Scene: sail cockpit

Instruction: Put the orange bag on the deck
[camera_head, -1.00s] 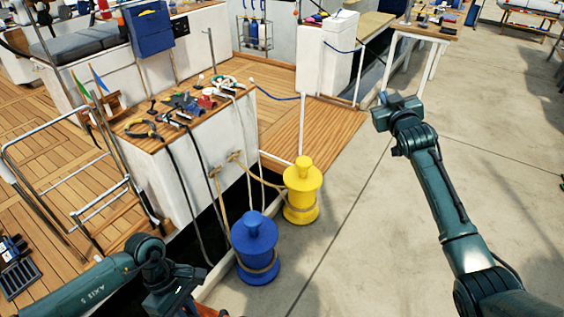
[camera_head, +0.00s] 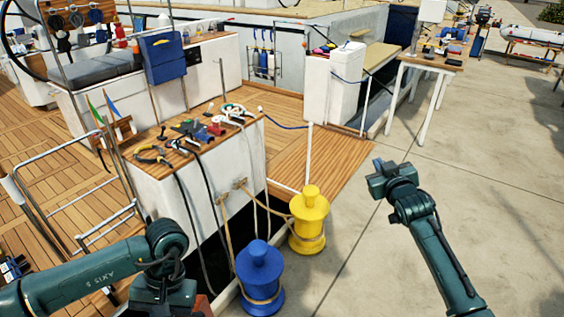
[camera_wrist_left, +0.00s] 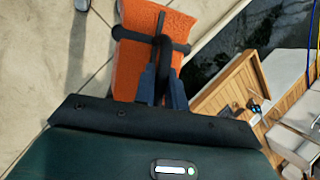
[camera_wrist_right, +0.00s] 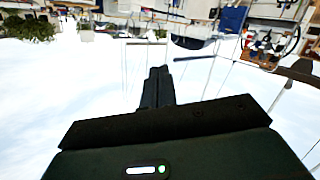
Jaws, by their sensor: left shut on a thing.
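The orange bag (camera_wrist_left: 135,68) hangs in my left gripper (camera_wrist_left: 165,82), which is shut on its black strap in the left wrist view. Pale concrete lies below the bag, with a dark gap to its right. In the head view the left gripper is hidden behind my left arm at the bottom. The boat's planked wooden deck (camera_head: 50,182) spreads at the left, and a planked section (camera_head: 322,165) lies near the middle. My right gripper (camera_head: 377,175) is over the concrete at the right. Its fingers (camera_wrist_right: 158,86) are together and empty in the right wrist view.
A white console (camera_head: 225,165) with several tools on top stands mid-left. A blue bollard (camera_head: 260,272) and a yellow bollard (camera_head: 309,215) stand at the dock edge. Metal rails (camera_head: 75,200) line the left deck. Concrete (camera_head: 480,180) at the right is mostly clear.

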